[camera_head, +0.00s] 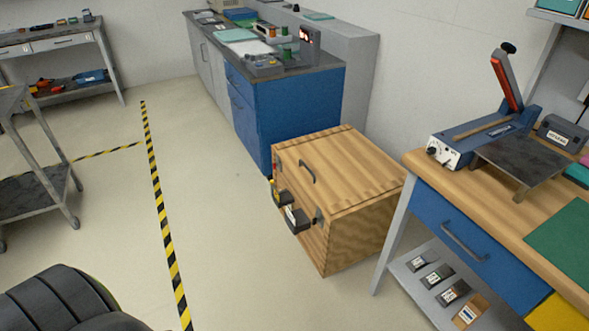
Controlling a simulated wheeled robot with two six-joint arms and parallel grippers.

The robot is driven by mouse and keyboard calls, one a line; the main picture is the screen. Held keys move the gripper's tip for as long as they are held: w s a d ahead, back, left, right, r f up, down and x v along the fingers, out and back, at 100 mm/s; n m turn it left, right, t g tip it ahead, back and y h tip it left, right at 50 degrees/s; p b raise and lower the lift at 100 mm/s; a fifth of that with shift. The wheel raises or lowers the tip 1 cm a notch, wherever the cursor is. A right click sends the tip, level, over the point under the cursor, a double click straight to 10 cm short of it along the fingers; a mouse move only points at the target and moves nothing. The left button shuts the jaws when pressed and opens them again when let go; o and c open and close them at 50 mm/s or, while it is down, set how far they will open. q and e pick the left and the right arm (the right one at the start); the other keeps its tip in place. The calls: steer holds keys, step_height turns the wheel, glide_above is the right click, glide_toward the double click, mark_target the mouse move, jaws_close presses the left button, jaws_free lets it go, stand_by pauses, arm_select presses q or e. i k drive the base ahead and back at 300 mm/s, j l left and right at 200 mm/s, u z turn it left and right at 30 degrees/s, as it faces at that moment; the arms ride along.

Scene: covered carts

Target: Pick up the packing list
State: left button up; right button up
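I cannot make out a packing list for certain in the head view. A wooden crate (345,178) with a dark handle on its lid stands on the floor at centre, its lid down. Small dark holders (293,212) are fixed to its left side, with a few small coloured and pale items in or by them. These are too small to identify. Neither of my grippers is in view.
A workbench (455,170) with a blue drawer stands at right, a sealer-like machine (485,135) on top and several small labelled items on its lower shelf. A blue cabinet (285,105) stands behind the crate. A grey cart (30,170) is at left. Open floor lies between.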

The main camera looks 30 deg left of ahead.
mark_target(292, 219)
steer(key=u, duration=1.05)
